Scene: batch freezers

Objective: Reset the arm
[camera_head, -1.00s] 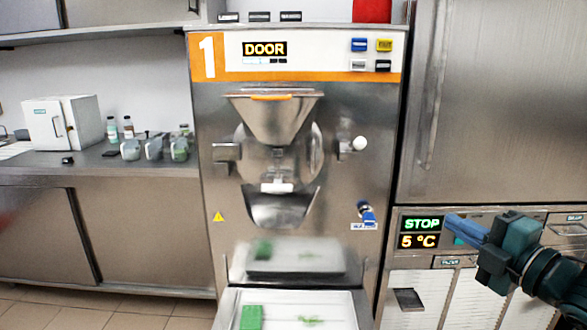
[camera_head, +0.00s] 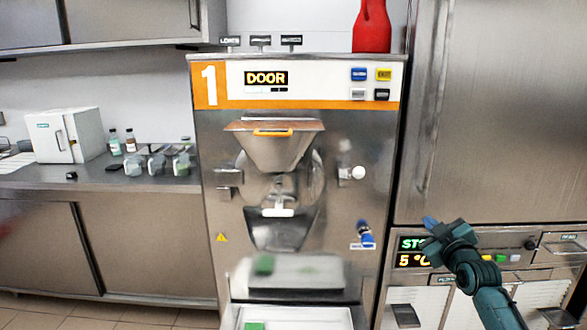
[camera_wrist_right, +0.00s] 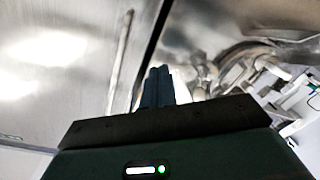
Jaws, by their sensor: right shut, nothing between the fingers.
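My right gripper (camera_head: 430,222) is at the right in the head view, in front of the lower control panel beside the batch freezer. Its blue fingers point up and to the left. In the right wrist view its fingers (camera_wrist_right: 158,88) are together with nothing between them. The arm comes up from the bottom right and partly covers the green and orange display. My left gripper is out of view. The batch freezer (camera_head: 215,140), marked 1, stands in the middle with its display reading DOOR.
A steel cabinet door (camera_head: 500,110) rises behind and above the right gripper. A white tray (camera_head: 290,318) sits at the freezer's foot. A red bottle (camera_head: 371,28) stands on top of the freezer. A counter (camera_head: 90,182) at the left holds a white box (camera_head: 62,135) and small containers.

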